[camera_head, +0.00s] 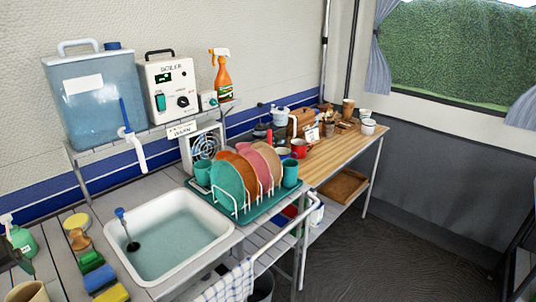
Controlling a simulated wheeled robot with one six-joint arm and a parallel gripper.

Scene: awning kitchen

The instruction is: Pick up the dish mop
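A slim stick with a blue top (120,212) leans in the white sink (203,211), its dark lower end in the water. It may be the dish mop, but I cannot tell for sure. A cream mug (27,292) is cut off at the lower left corner. A dark shape (10,258) at the left edge above it is too cropped to identify. I see no gripper that I can make out.
Left of the sink are a wooden-topped brush (79,240), several sponges and a green pump bottle (22,240). A dish rack (246,205) with plates stands behind right. A white tap (136,152) hangs over the sink. A checked cloth (232,285) hangs in front.

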